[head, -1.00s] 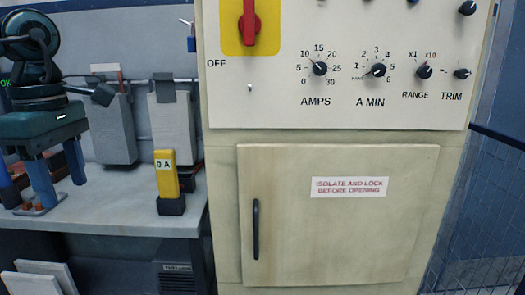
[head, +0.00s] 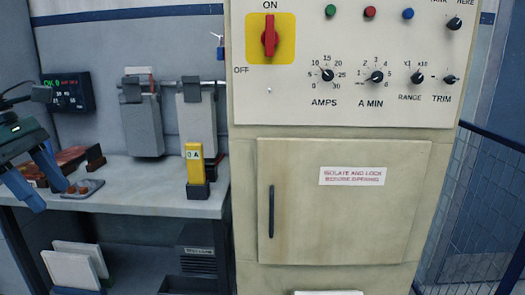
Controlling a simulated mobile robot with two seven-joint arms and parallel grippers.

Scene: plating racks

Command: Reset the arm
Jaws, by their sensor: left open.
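My left gripper (head: 50,196) comes in at the left edge of the head view, with two blue fingers angled down to the right. It is open and nothing shows between the fingers. It hangs in front of the left part of the bench (head: 150,200), with the fingers apart from the yellow meter marked "0 A" (head: 195,166). Most of the left arm is cut off by the picture's edge. My right gripper is not in view.
A beige cabinet (head: 340,225) has a red rotary switch (head: 269,37), upright toward ON, and several knobs. Two grey blocks (head: 142,125) (head: 197,125) hang from a rail. A dark display (head: 68,93) is behind my arm. A mesh fence (head: 475,195) stands right.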

